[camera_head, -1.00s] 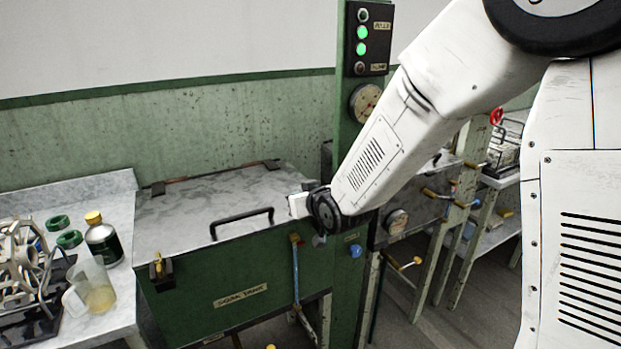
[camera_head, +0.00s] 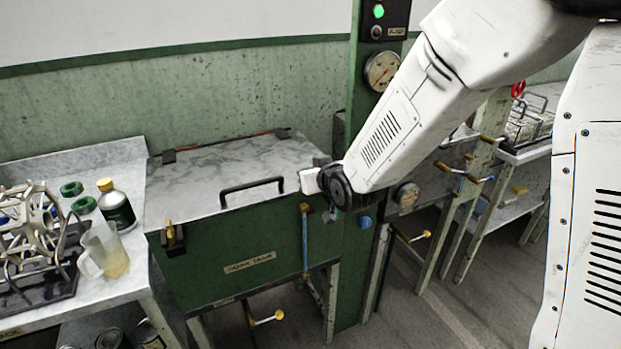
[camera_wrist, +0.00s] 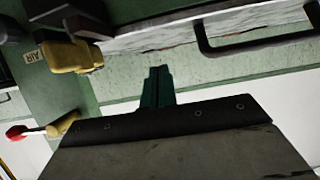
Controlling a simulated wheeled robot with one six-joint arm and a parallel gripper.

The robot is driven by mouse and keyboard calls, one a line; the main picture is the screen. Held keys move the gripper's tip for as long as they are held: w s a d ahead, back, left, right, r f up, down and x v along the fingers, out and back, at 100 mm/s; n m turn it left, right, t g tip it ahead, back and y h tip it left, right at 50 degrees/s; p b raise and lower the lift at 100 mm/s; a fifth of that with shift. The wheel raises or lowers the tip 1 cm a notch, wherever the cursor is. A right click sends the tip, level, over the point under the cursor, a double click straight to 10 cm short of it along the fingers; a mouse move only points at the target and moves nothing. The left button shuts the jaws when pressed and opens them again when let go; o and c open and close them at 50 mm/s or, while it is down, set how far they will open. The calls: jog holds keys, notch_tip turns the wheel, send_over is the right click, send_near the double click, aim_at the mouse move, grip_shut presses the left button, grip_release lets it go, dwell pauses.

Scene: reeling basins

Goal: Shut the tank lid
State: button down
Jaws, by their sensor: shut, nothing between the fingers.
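The tank (camera_head: 205,275) is a green box with a nameplate on its front. Its grey mottled lid (camera_head: 215,180) lies flat across the top, with dark hinges along the back and a black bar handle (camera_head: 252,188) near the front edge. My gripper (camera_wrist: 158,72) is shut and empty, its dark teal fingertips together in the wrist view. In the head view it is mostly hidden by my wrist, at the lid's front right corner, right of the handle. The lid's edge (camera_wrist: 155,38) and handle (camera_wrist: 205,42) also show in the wrist view, apart from the fingertips.
A green post with a gauge (camera_head: 381,70) stands right behind my wrist. A brass latch (camera_head: 173,238) is on the tank's front left. A bench (camera_head: 135,240) at left bears a bottle (camera_head: 117,208), a jug (camera_head: 104,250) and a metal rack (camera_head: 40,240). Open floor lies in front.

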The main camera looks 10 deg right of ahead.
jog(key=s+d+f+g+h, duration=0.1)
jog(key=s+d+f+g, duration=0.35)
jog(key=s, duration=0.35)
jog(key=s+d+f+g+h, duration=0.25)
jog(key=s+f, duration=0.25)
jog(key=s, duration=0.3)
jog(key=s+d+r+m+g, duration=0.2)
jog(key=s+d+r, duration=0.4)
jog(key=s+r, duration=0.3)
jog(key=s+d+r+m+g, duration=0.2)
jog(key=s+d+r, duration=0.4)
jog(key=s+r, duration=0.4)
jog(key=shift+s+d+h, duration=0.35)
jog(key=shift+s+h, duration=0.1)
jog(key=shift+s, duration=1.05)
jog(key=shift+r, duration=0.1)
